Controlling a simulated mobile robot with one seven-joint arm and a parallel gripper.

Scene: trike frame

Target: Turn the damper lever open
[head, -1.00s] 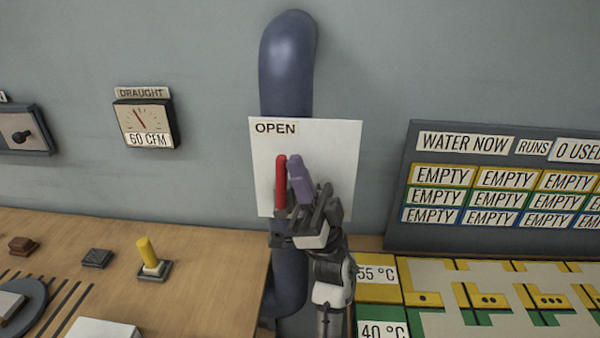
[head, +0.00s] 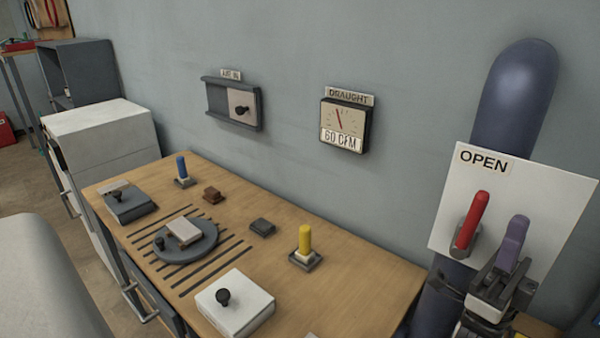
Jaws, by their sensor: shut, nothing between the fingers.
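The damper lever (head: 472,220) is a red handle on a white plate (head: 560,195) at the right of the head view. It points up along the plate, below the OPEN label (head: 484,161), with its grey pivot at its lower end. My gripper (head: 515,228) is just right of the lever, in front of the plate. Its purple fingers are together and empty. A narrow gap shows between the fingers and the lever; I cannot tell whether they touch lower down.
A blue-grey duct (head: 515,85) runs behind the plate. A draught gauge (head: 345,125) on the wall reads 60 CFM. A wall slide box (head: 233,104) hangs further left. The wooden bench (head: 340,255) holds a yellow peg (head: 305,240), a blue peg (head: 182,168) and small blocks.

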